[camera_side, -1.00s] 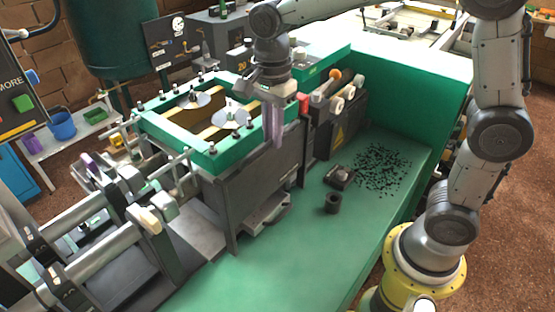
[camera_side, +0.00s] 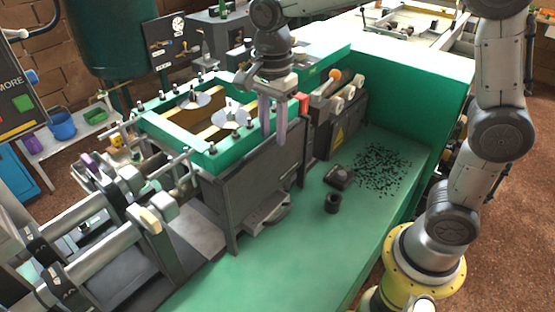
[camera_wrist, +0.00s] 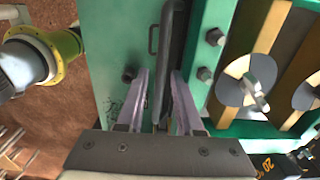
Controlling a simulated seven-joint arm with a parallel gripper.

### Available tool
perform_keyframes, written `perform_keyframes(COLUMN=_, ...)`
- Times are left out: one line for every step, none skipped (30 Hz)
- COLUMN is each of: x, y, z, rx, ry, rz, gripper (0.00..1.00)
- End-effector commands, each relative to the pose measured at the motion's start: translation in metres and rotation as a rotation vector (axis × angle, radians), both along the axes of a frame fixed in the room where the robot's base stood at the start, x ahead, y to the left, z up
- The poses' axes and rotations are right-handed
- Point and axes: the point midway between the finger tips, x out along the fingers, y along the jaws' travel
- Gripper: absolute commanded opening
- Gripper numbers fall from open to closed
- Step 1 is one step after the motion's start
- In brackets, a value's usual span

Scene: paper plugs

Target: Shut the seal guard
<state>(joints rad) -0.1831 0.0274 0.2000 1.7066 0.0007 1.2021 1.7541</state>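The dark grey panel (camera_side: 262,185) on the near side of the green-framed box looks like the seal guard. It hangs below the green frame (camera_side: 213,158), whose top is uncovered. In the wrist view, the panel's dark edge (camera_wrist: 176,30) runs lengthwise with a thin handle-like bar (camera_wrist: 152,40) beside it. My gripper (camera_side: 272,140) points down at the panel's upper right, with its two purple fingers apart. In the wrist view, my gripper (camera_wrist: 160,80) is open, with the dark edge in the gap between the fingers. Contact cannot be told.
A small black cup (camera_side: 333,203) and a dark block (camera_side: 339,177) stand on the green bench (camera_side: 290,265), near scattered black bits (camera_side: 385,170). Levers with knobs (camera_side: 335,75) stand right of my gripper. Metal rails (camera_side: 90,235) fill the left. The bench front is clear.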

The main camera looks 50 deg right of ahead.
Motion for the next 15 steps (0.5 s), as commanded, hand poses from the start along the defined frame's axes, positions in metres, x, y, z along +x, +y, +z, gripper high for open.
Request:
perform_keyframes(x=0.0, y=-0.0001, z=-0.0007, rx=0.0, ry=0.001, rz=0.0, gripper=0.35)
perform_keyframes(x=0.0, y=-0.0001, z=-0.001, rx=-0.001, ry=0.002, rz=0.0, gripper=0.35)
perform_keyframes(x=0.0, y=-0.0001, z=-0.0014, rx=-0.001, ry=0.002, rz=0.0, gripper=0.35)
perform_keyframes(x=0.0, y=-0.0001, z=-0.0016, rx=-0.001, ry=0.003, rz=0.0, gripper=0.35)
perform_keyframes(x=0.0, y=-0.0001, z=-0.0018, rx=-0.001, ry=0.003, rz=0.0, gripper=0.35)
perform_keyframes(x=0.0, y=-0.0001, z=-0.0021, rx=-0.001, ry=0.003, rz=0.0, gripper=0.35)
perform_keyframes(x=0.0, y=-0.0002, z=-0.0022, rx=-0.001, ry=0.004, rz=0.0, gripper=0.35)
perform_keyframes(x=0.0, y=-0.0002, z=-0.0024, rx=-0.001, ry=0.004, rz=0.0, gripper=0.35)
perform_keyframes(x=0.0, y=-0.0002, z=-0.0025, rx=-0.001, ry=0.004, rz=0.0, gripper=0.35)
perform_keyframes(x=0.0, y=-0.0002, z=-0.0026, rx=-0.001, ry=0.004, rz=0.0, gripper=0.35)
perform_keyframes(x=0.0, y=-0.0002, z=-0.0027, rx=-0.001, ry=0.005, rz=0.0, gripper=0.35)
perform_keyframes(x=0.0, y=-0.0002, z=-0.0028, rx=-0.001, ry=0.005, rz=0.0, gripper=0.35)
perform_keyframes(x=0.0, y=-0.0002, z=-0.0027, rx=-0.001, ry=0.005, rz=0.0, gripper=0.35)
perform_keyframes(x=0.0001, y=-0.0002, z=-0.0023, rx=-0.001, ry=0.005, rz=0.0, gripper=0.35)
perform_keyframes(x=0.0002, y=-0.0002, z=-0.0011, rx=-0.001, ry=0.004, rz=0.0, gripper=0.35)
